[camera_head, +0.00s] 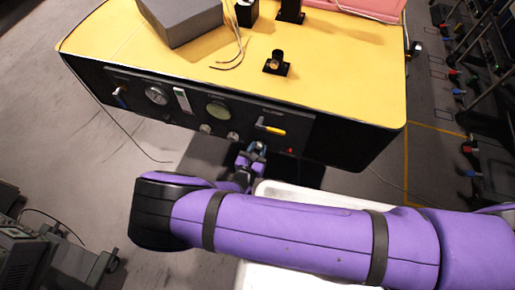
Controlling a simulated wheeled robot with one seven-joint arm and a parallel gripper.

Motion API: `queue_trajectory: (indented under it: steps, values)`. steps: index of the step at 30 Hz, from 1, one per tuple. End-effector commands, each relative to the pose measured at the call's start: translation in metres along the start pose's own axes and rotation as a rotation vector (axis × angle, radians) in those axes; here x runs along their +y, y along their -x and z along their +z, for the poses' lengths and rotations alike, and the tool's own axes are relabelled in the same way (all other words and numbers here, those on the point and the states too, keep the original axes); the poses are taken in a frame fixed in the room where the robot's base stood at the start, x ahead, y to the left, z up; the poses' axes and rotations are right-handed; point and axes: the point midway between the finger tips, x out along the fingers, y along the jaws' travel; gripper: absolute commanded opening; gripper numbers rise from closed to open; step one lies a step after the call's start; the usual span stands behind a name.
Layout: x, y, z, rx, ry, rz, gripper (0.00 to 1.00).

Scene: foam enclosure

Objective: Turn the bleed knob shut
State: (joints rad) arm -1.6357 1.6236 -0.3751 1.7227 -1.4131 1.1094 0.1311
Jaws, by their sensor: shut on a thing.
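A dark control panel (180,107) runs along the front of the yellow-topped bench. It carries round gauges, a yellow-handled lever (270,128) and two small pale knobs (232,136) low down. My gripper (256,148) is at the panel's lower edge, right of these knobs and below the lever. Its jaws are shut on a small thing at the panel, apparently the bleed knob. The fingers and wrist hide most of that knob, so its turn angle cannot be told. My purple arm crosses the foreground.
The yellow bench top (330,85) holds a grey box (182,22), loose cables and small black fixtures (277,64). A white surface (285,190) lies partly under my arm. Racks (485,70) stand at right. Floor at left is mostly clear, with a thin cable hanging.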

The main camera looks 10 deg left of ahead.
Motion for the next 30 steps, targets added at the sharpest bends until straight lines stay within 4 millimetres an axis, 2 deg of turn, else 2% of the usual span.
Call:
queue_trajectory:
  steps: [6, 15, 30]
  values:
    - [-0.0003, 0.0007, -0.0001, 0.015, -0.189, 0.01, 0.09]
    - [-0.001, 0.0007, -0.0001, 0.028, -0.375, 0.02, 0.09]
    - [-0.0013, 0.0008, -0.0002, 0.034, -0.469, 0.026, 0.09]
